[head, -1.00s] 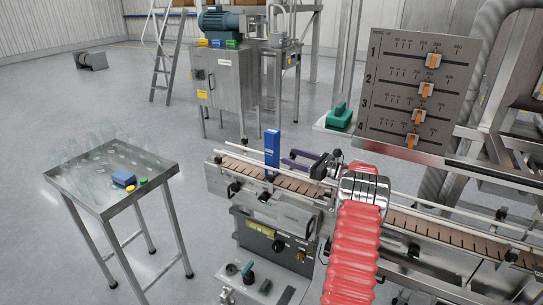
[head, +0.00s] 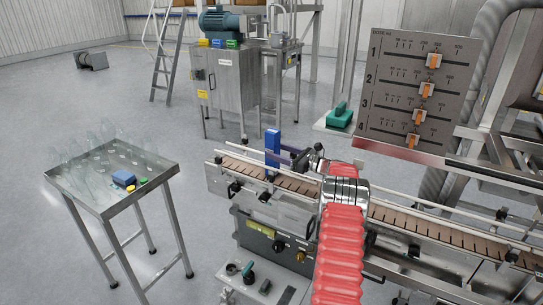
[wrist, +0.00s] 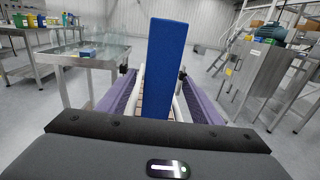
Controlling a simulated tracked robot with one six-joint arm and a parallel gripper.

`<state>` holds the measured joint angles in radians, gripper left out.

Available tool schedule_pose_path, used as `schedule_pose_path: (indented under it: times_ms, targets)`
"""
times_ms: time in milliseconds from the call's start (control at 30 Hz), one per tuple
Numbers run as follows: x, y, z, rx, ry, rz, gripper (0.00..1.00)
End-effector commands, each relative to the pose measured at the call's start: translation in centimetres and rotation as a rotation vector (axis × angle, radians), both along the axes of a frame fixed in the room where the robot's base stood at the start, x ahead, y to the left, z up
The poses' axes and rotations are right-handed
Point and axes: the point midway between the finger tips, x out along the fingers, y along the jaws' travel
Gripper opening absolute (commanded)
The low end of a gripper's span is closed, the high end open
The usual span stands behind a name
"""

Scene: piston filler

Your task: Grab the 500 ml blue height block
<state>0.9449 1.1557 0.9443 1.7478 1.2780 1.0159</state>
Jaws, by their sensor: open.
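A tall blue block (head: 272,148) stands upright on the conveyor, near its left end. It is also large and close in the wrist view (wrist: 170,62). I cannot read a volume marking on it. My gripper (head: 283,157) is open, its purple fingers reaching left to the block. In the wrist view the fingers of my gripper (wrist: 158,88) lie on either side of the block, with a gap visible on each side. The exact depth of the block between them is hard to judge. The block's foot is partly hidden.
A metal table (head: 75,178) at left holds clear bottles and small blue, yellow and green pieces. The conveyor (head: 410,222) has side rails close to my gripper. A grey cabinet (head: 222,88) stands behind, with yellow, blue and green blocks on top. A slider panel (head: 418,95) hangs at upper right.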

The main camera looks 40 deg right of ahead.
Motion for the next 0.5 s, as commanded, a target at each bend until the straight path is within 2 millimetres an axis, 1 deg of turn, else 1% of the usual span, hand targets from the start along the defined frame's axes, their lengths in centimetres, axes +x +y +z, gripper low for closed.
schedule_pose_path:
  times_ms: [33,100,200,300,500]
  targets:
    - [0.8,0.4,0.0,-0.001,0.0,0.003,0.59]
    - [1.7,0.6,0.0,-0.002,-0.001,0.003,0.59]
    - [2.6,0.8,0.0,-0.001,0.0,0.001,0.59]
    - [2.9,0.9,0.0,0.0,0.0,0.001,0.59]
    - [2.9,0.9,0.0,0.0,0.0,0.001,0.59]
